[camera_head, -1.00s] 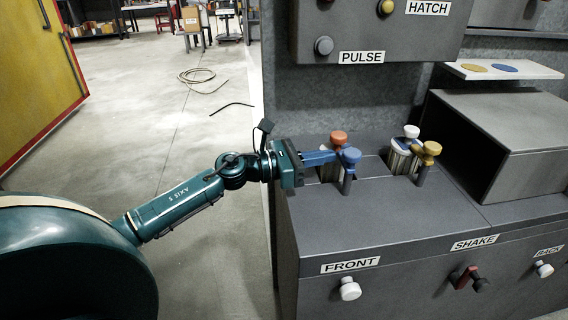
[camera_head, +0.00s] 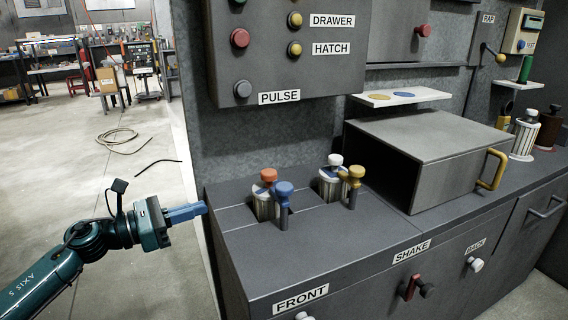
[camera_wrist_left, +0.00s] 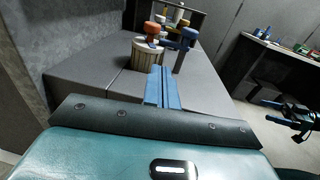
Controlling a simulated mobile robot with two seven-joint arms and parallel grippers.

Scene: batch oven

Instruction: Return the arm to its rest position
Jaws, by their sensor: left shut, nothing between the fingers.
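My left gripper (camera_head: 203,209) is shut and empty. Its blue fingers lie together just left of the grey counter (camera_head: 290,257) edge in the head view. In the left wrist view its blue fingers (camera_wrist_left: 162,75) point along the counter toward the knobbed plungers. On the counter stand an orange-topped plunger (camera_head: 268,175) and a blue-topped one (camera_head: 284,189), apart from the fingertips.
A grey box with a yellow handle (camera_head: 494,168) stands on the counter at right. A panel with buttons (camera_head: 290,45) hangs above. White-topped (camera_head: 335,160) and yellow-topped (camera_head: 356,171) plungers stand farther along. The floor (camera_head: 115,170) left of the counter is open; a coiled cable lies there.

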